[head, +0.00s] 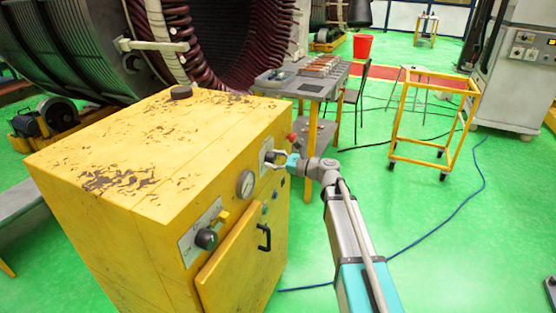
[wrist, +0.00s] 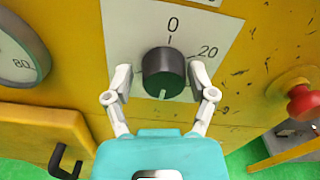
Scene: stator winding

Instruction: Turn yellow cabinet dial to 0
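The yellow cabinet (head: 150,150) stands at the left in the head view. Its dial (wrist: 163,72) is a dark round knob on a white plate (wrist: 240,20) marked 0 at the top and 20 at the upper right. A pale mark on the knob's face is at the bottom, away from the 0. My gripper (wrist: 162,82) has one finger on each side of the knob, open, with a visible gap at the left finger; contact on the right is unclear. In the head view my gripper (head: 279,161) is at the cabinet's front face, near its upper right.
A round gauge (wrist: 15,55) is left of the dial, and a red button (wrist: 303,102) is at the right. A second knob (head: 206,239) and a black handle (head: 264,237) are on the same cabinet face. A grey table (head: 310,85) stands behind.

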